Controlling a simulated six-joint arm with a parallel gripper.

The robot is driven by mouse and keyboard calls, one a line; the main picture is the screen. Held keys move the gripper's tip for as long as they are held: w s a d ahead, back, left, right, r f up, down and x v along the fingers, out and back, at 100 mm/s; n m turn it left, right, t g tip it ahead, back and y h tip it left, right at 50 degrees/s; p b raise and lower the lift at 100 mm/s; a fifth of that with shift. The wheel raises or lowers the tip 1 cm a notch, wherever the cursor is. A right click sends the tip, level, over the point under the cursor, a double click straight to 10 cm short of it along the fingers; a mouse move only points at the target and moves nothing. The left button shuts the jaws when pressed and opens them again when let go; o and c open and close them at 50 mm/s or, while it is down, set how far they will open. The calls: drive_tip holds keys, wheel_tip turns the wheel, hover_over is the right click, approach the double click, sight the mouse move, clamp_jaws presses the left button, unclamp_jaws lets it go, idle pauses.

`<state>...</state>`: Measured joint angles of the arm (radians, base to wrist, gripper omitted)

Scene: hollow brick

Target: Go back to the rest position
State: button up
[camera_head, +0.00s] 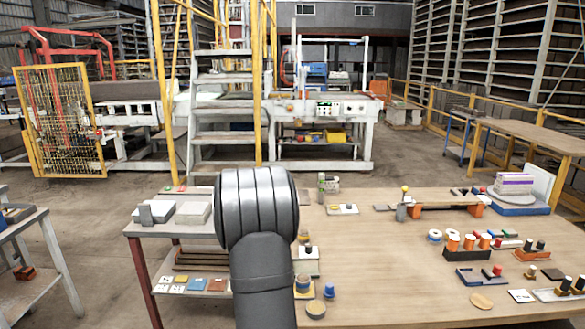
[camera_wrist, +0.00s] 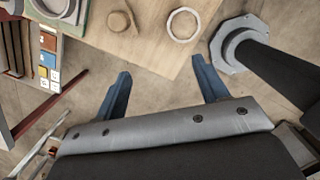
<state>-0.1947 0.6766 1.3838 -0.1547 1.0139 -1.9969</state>
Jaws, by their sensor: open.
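My gripper (camera_wrist: 161,88) shows in the wrist view with its two blue fingers spread wide apart and nothing between them. It is open and empty, with the floor and the edge of the wooden table (camera_wrist: 150,45) beyond the fingertips. In the head view my grey arm rises in front of the table (camera_head: 400,270) at the middle, and the gripper itself is hidden there.
Several small parts stand on the table at the right, among them orange spools (camera_head: 469,242). A smaller table (camera_head: 172,228) with grey boxes is at the left. In the wrist view a white ring (camera_wrist: 183,25) and a round tan piece (camera_wrist: 119,20) lie near the table edge.

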drive_tip(key=f, duration=1)
drive_tip(key=shift+s+a, duration=0.1)
drive_tip(key=shift+a, duration=0.3)
drive_tip(key=shift+r, duration=0.1)
wheel_tip(320, 180, up, 9)
drive_tip(key=w+d+r, duration=0.1)
drive_tip(key=w+d, duration=0.1)
drive_tip(key=d, duration=0.8)
drive_tip(key=shift+w+d+r, duration=0.15)
drive_tip(key=shift+d+r, duration=0.2)
drive_tip(key=shift+r, duration=0.05)
drive_tip(key=shift+a, duration=0.15)
